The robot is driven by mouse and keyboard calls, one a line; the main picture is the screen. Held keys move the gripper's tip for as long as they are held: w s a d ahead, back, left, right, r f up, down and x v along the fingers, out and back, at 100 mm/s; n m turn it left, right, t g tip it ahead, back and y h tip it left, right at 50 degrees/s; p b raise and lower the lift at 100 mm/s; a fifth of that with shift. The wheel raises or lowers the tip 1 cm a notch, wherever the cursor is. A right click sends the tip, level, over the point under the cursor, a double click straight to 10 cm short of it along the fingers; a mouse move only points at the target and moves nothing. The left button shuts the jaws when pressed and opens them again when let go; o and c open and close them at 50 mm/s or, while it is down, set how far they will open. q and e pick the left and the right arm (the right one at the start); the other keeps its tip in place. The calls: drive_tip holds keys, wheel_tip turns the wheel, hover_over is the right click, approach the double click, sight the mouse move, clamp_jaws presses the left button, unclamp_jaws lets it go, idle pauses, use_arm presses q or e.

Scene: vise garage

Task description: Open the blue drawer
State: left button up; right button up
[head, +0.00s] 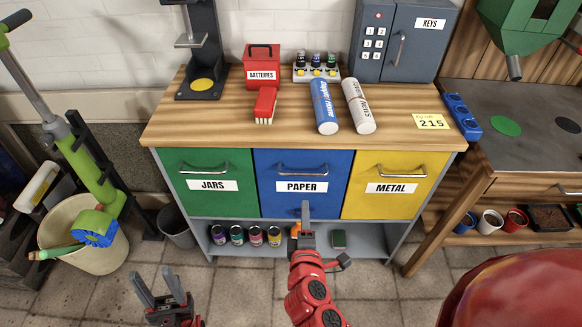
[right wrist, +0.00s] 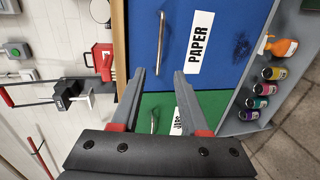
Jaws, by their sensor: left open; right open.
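The blue drawer (head: 301,203) marked PAPER is in the middle of the cabinet front, between a green and a yellow drawer, and looks closed. Its bar handle (head: 302,169) sits above the label; the handle also shows upright in the right wrist view (right wrist: 161,40). My right gripper (head: 305,212) is in front of the blue drawer's lower part, below the handle. In the right wrist view its two fingers are apart and empty, with the handle ahead of them and not between them. My left gripper (head: 158,285) is open and empty at the lower left, over the floor, away from the cabinet.
The green JARS drawer (head: 208,200) and yellow METAL drawer (head: 385,204) flank the blue one. Several cans (head: 237,235) stand on the shelf below. A bucket (head: 85,250) and green trimmer (head: 90,175) stand left. A red rounded object (head: 525,295) is at lower right.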

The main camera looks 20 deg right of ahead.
sight(304, 175)
drive_tip(key=b+x, duration=0.2)
drive_tip(key=x, duration=1.5)
drive_tip(key=shift+d, duration=0.1)
clamp_jaws()
idle(0.8)
